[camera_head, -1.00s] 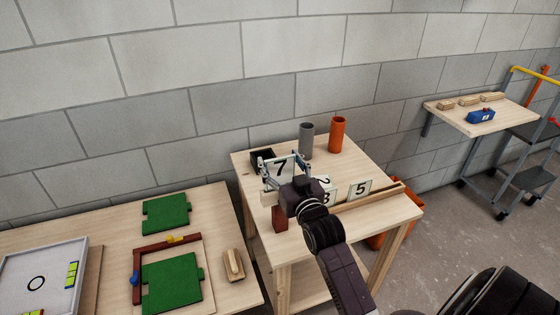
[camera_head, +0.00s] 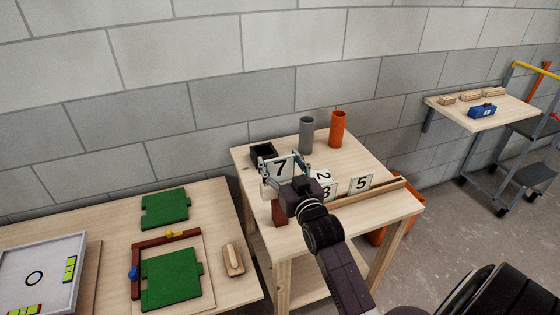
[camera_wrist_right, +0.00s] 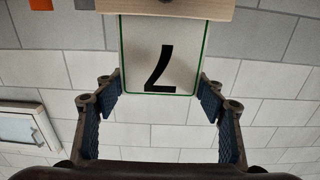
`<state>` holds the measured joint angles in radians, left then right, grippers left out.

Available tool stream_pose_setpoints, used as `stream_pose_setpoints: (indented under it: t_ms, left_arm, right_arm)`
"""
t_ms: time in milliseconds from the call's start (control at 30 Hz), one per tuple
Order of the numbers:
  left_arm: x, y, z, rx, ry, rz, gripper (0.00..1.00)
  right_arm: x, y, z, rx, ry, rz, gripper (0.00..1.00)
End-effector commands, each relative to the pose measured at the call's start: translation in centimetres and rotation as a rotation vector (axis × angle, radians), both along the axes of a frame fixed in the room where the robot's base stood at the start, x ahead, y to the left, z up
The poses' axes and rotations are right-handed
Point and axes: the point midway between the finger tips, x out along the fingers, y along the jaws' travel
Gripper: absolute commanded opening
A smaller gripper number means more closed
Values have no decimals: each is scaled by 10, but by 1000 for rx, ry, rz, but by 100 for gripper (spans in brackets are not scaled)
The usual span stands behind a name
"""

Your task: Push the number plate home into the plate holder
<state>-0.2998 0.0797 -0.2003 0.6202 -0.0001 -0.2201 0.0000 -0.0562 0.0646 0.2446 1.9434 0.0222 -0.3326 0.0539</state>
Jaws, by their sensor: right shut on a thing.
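The white number plate with a black 7 (camera_head: 281,168) stands upright at the left of the small wooden table. In the right wrist view the plate (camera_wrist_right: 160,60) shows upside down with a green border. Its lower edge meets a pale wooden block (camera_wrist_right: 190,9), which looks like the plate holder; how deep it sits is hidden. In the head view this block (camera_head: 267,195) is partly covered by my arm. My right gripper (camera_wrist_right: 160,97) is shut on the plate, with a blue-padded finger at each side edge. My left gripper is not in view.
More plates, a 2 (camera_head: 322,175) and a 5 (camera_head: 361,183), stand to the right by a wooden rail (camera_head: 385,190). A black box (camera_head: 262,151), a grey cylinder (camera_head: 306,135) and an orange cylinder (camera_head: 338,129) stand behind. A dark red block (camera_head: 279,213) is in front.

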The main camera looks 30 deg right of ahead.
Motion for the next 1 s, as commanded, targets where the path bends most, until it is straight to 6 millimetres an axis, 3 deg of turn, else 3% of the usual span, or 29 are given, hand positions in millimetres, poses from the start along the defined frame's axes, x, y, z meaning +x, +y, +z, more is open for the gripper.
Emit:
stream_pose_setpoints:
  t_ms: [767,800,1000]
  left_arm:
    - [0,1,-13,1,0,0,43]
    - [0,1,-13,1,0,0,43]
    - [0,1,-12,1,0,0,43]
  right_arm:
    - [0,0,-21,0,0,0,39]
    - [0,0,-20,0,0,0,66]
    - [0,0,-20,0,0,0,84]
